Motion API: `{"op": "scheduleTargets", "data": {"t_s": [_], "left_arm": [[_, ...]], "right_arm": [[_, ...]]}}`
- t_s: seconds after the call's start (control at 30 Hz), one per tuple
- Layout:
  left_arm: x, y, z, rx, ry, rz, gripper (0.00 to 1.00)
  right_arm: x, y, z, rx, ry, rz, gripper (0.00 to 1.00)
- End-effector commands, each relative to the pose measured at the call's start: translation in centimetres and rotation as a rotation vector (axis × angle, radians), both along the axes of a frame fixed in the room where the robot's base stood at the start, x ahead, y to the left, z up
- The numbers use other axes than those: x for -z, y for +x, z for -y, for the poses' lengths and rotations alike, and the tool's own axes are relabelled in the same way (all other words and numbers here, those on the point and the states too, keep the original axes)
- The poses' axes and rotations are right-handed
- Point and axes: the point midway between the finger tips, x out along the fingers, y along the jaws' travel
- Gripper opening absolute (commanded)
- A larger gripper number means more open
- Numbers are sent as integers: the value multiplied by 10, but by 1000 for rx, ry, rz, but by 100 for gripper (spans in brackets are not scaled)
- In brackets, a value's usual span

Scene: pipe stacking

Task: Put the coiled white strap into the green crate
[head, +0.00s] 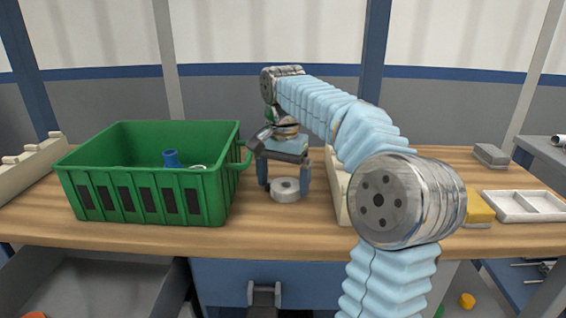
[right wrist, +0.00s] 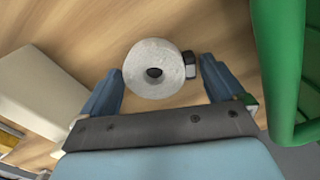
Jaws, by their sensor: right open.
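The coiled white strap (head: 286,190) lies flat on the wooden table, just right of the green crate. In the right wrist view the coil (right wrist: 154,69) shows from above as a round roll with a dark centre hole and a small dark buckle at its side. My right gripper (head: 283,188) is over the coil, its blue fingers open on either side of it; in the right wrist view the open fingers (right wrist: 163,80) flank the coil. The green crate (head: 150,192) stands upright on the table, also at the right of the wrist view (right wrist: 284,75). My left gripper is not in view.
A blue cylindrical piece (head: 171,158) and a pale ring-like thing are inside the crate. A beige bin stands close right of the gripper, partly behind my arm. A yellow block (head: 478,207), a white tray (head: 525,206) and a grey block (head: 491,154) are at the right.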

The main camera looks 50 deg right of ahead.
Motion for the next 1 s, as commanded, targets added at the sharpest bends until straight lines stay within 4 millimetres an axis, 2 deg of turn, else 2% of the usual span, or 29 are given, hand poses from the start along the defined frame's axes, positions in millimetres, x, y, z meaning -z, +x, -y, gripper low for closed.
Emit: {"op": "scheduleTargets", "data": {"t_s": [0.4, 0.57, 0.67, 0.77, 1.0], "left_arm": [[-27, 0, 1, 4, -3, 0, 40], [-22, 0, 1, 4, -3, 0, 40], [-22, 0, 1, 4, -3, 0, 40], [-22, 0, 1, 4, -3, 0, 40], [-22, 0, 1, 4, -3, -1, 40]], "right_arm": [[-94, 1, 0, -1, -1, 3, 96], [-109, 1, 0, -1, -2, 1, 96], [-115, 1, 0, 16, 0, 0, 100], [-118, 2, 0, 150, 4, -1, 100], [-125, 4, -2, 781, 3, -4, 100]]}}
